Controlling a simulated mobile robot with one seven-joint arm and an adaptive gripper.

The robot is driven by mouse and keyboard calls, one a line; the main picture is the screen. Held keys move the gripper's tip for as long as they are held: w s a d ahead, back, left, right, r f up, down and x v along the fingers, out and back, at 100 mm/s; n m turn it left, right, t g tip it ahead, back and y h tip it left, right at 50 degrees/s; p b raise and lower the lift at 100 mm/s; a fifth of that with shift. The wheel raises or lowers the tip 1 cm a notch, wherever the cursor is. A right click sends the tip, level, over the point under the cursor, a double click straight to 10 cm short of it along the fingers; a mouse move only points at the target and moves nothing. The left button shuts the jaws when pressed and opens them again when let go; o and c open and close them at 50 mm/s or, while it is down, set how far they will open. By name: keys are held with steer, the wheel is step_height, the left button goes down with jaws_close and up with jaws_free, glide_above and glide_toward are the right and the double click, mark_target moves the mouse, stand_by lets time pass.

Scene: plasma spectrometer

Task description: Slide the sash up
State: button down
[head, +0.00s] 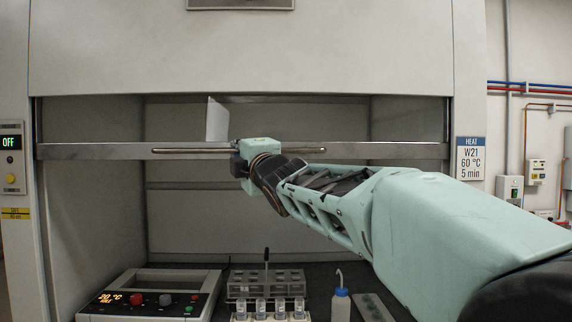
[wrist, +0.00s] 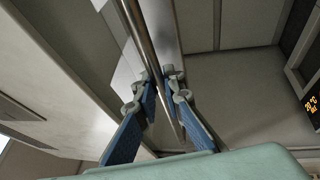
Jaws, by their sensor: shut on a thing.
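The sash (head: 395,151) of the fume cupboard shows as a metal rail running straight across the opening, below the top edge of the opening. A slim bar handle (head: 190,151) runs along its front. My gripper (head: 238,162) is at the middle of the rail, shut on the handle. In the wrist view, the fingers of my gripper (wrist: 159,88) lie on either side of the round handle (wrist: 138,32). My gripper and forearm hide part of the handle and the rail's middle in the head view.
Below the rail, the worktop holds a hotplate unit (head: 150,297), a rack (head: 265,279), several capped vials (head: 279,308) and a wash bottle (head: 341,304). A label (head: 470,158) and a control panel (head: 11,158) are on the side posts. A white sheet (head: 217,120) stands above the rail.

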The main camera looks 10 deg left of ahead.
mark_target(238, 132)
steer(key=shift+r+p, duration=1.1)
steer(key=shift+r, duration=1.2)
steer(key=c, duration=2)
jaws_free()
steer(key=shift+f, duration=0.1)
steer(key=shift+f, duration=0.1)
step_height(238, 132, down, 33)
steer(key=b, duration=1.6)
